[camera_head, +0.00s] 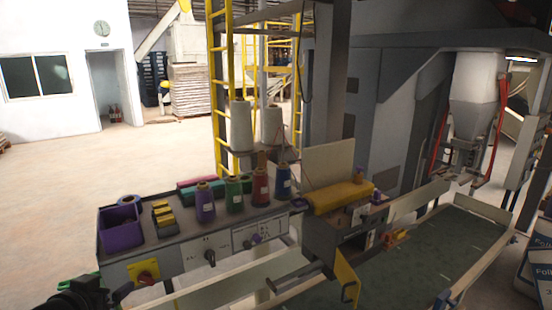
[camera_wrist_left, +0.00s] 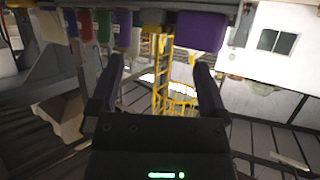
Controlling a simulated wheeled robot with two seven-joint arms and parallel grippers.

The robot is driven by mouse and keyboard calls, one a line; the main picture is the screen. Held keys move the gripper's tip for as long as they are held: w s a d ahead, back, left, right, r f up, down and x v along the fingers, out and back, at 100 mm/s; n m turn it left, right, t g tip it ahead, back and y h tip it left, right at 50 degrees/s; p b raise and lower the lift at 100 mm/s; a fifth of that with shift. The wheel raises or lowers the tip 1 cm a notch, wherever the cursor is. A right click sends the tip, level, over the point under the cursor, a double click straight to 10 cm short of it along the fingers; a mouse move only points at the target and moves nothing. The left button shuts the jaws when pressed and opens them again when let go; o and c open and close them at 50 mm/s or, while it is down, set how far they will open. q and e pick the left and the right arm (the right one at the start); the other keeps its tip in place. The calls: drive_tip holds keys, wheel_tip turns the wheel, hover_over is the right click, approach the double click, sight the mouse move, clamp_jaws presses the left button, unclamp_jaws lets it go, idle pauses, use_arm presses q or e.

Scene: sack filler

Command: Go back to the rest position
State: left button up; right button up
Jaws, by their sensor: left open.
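My left gripper (camera_head: 118,292) shows at the bottom left of the head view, dark and partly cut off, in front of the sewing control panel (camera_head: 215,252). In the left wrist view its two black fingers (camera_wrist_left: 160,66) stand apart, with nothing held between them. That view looks upside down, with a purple bin (camera_wrist_left: 203,30) and thread cones at its top. My right gripper is not in view.
A purple bin (camera_head: 120,228) and several thread cones (camera_head: 205,203) stand on the panel's top. A yellow-topped sewing head (camera_head: 341,197) is right of it, over a green conveyor (camera_head: 440,255). Filled sacks (camera_head: 538,265) stand far right. Open floor (camera_head: 50,185) lies left.

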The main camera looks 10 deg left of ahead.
use_arm(q)
drive_tip(key=s+d+f+m+g+h, duration=0.15)
drive_tip(key=s+d+f+g, duration=0.25)
drive_tip(key=s+d+f, duration=0.65)
drive_tip(key=s+d+f+m+g+b, duration=0.1)
drive_tip(key=s+d+f+g, duration=0.15)
drive_tip(key=s+d, duration=0.35)
drive_tip(key=s+d+f+m+g, duration=0.1)
drive_tip(key=s+d+g, duration=0.2)
drive_tip(key=s+d, duration=0.35)
drive_tip(key=s+f+g+b, duration=0.25)
drive_tip(key=f+b, duration=1.15)
drive_tip(key=f, duration=2)
drive_tip(key=s+a+f+b, duration=0.3)
drive_tip(key=s+f+b, duration=0.5)
drive_tip(key=s+f, duration=0.5)
wheel_tip(320, 180, down, 3)
